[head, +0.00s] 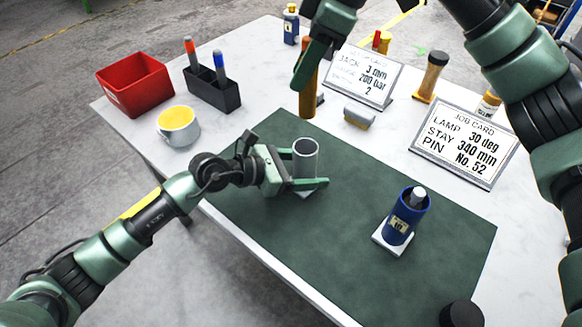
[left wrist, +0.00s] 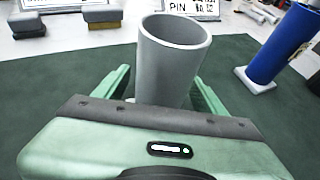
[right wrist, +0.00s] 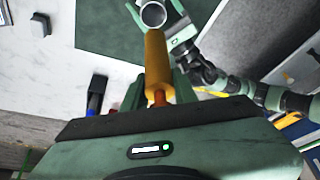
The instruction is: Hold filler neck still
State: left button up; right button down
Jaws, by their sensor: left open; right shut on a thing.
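The grey open-topped tube, which looks like the filler neck (head: 305,157), stands upright on a small white base on the dark green mat (head: 250,215). My left gripper (head: 305,184) is open, with one finger on each side of the tube. The left wrist view shows the tube (left wrist: 172,60) between the fingers; I cannot tell if either touches it. My right gripper (head: 318,55) is shut on an orange-brown cylinder (head: 308,95) near the back of the mat. The right wrist view shows the cylinder (right wrist: 156,60) with a thin neck between the fingers.
A blue container (head: 405,217) stands on a white base at the mat's right. A yellow-filled mug (head: 178,128), a red bin (head: 135,85) and a black pen holder (head: 212,92) are at the left. The mat's front is mostly clear.

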pick_arm(q)
jog(key=shift+x, duration=0.9)
jog(key=shift+c, duration=0.3)
jog(key=shift+c, duration=0.3)
grip_shut()
dwell(0.8)
